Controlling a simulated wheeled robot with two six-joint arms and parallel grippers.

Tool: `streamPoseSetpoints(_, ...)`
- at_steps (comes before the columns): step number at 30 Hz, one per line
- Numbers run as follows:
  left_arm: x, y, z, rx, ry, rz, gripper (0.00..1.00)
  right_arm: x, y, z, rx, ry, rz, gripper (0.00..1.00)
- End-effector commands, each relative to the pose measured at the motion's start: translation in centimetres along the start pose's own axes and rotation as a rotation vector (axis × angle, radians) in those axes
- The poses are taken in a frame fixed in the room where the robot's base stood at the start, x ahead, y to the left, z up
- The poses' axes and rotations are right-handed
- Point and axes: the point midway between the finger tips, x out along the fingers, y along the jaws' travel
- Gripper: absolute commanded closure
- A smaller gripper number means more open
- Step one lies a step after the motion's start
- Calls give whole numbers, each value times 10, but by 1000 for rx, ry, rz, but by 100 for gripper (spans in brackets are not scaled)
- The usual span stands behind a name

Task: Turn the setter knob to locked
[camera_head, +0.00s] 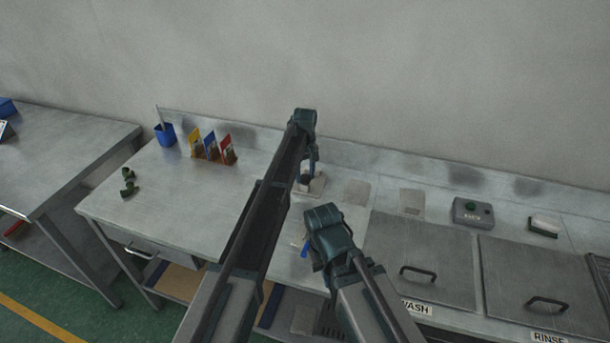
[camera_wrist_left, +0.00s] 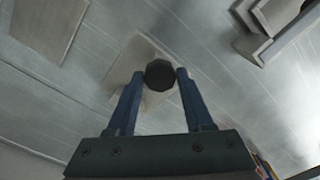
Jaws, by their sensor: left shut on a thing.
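The setter knob (camera_wrist_left: 160,75) is a dark, many-sided knob above a pale square plate (camera_wrist_left: 126,76) in the left wrist view. My left gripper (camera_wrist_left: 161,82) has its two blue fingers closed on opposite sides of the knob. In the head view the left gripper (camera_head: 308,174) points down at the pale setter plate (camera_head: 318,186) near the back of the bench, and the knob is mostly hidden there. I cannot read any lock marking. My right gripper (camera_head: 304,248) is nearer the front, mostly hidden behind its own wrist, with only a little blue showing.
Yellow, blue and red cards (camera_head: 211,145) stand left of the setter, with a blue cup (camera_head: 166,134) beyond. Dark green pieces (camera_head: 128,183) lie at far left.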

Motion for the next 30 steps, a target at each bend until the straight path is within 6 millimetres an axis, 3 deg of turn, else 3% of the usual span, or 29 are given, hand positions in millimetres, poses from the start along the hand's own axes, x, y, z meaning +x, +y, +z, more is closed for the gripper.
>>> streamPoseSetpoints(2,0,0,0,2,0,0,100,0,0,0,0,0,0,100)
streamPoseSetpoints(3,0,0,0,2,0,0,45,0,0,0,0,0,0,100)
streamPoseSetpoints(8,0,0,0,1,0,0,18,0,0,0,0,0,0,100)
streamPoseSetpoints(20,-3,0,0,0,0,0,18,-3,0,0,0,0,0,100)
streamPoseSetpoints(30,-35,0,0,0,0,0,18,-35,3,2,0,0,0,100)
